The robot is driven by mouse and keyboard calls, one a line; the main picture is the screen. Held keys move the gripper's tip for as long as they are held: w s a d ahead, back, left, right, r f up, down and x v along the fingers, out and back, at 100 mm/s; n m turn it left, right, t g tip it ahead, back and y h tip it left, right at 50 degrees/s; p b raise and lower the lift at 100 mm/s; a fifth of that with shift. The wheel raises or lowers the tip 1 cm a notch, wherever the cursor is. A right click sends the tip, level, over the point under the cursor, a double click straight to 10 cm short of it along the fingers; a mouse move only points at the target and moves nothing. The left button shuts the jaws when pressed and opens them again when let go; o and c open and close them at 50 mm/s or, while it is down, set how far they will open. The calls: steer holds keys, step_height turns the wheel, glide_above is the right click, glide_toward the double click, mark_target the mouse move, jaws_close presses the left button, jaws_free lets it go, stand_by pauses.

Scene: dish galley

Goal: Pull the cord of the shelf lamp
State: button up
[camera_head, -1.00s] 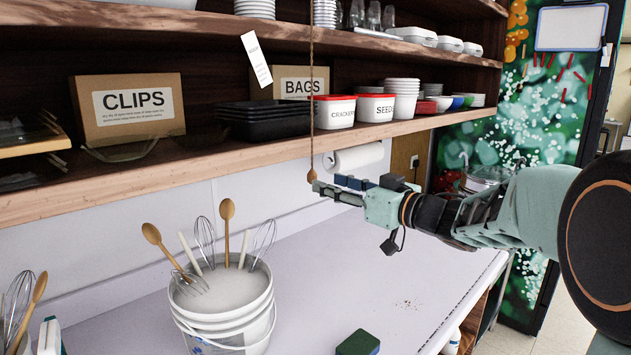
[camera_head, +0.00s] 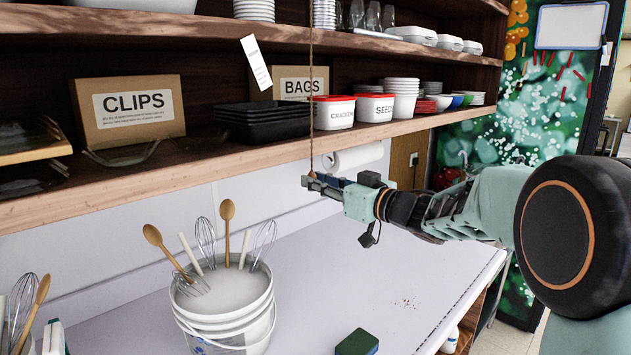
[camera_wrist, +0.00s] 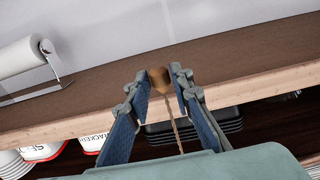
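A thin brown cord (camera_head: 311,95) hangs down in front of the shelves, with a wooden knob at its lower end. In the wrist view the knob (camera_wrist: 159,78) sits between the tips of my gripper (camera_wrist: 159,88), and the cord (camera_wrist: 174,124) runs between the fingers. The fingers are apart, with a gap visible on each side of the cord. In the head view my gripper (camera_head: 309,181) reaches in from the right at the knob's height, just below the lower shelf edge, and largely hides the knob. The lamp itself is not clearly seen.
The lower shelf (camera_head: 225,160) carries a CLIPS box (camera_head: 130,110), black trays (camera_head: 262,122) and red-lidded tubs (camera_head: 335,113). A paper towel roll (camera_head: 357,158) hangs under it. On the counter stand a bucket of utensils (camera_head: 228,310) and a green sponge (camera_head: 357,342).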

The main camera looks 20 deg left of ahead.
steer(key=c, duration=0.4)
steer(key=shift+o, duration=0.2)
steer(key=shift+f, duration=0.1)
steer(key=shift+f+b, duration=0.4)
steer(key=shift+f, duration=0.35)
steer(key=shift+r, duration=0.1)
steer(key=shift+r+p, duration=0.45)
steer(key=shift+p, duration=0.2)
steer(key=o, duration=1.1)
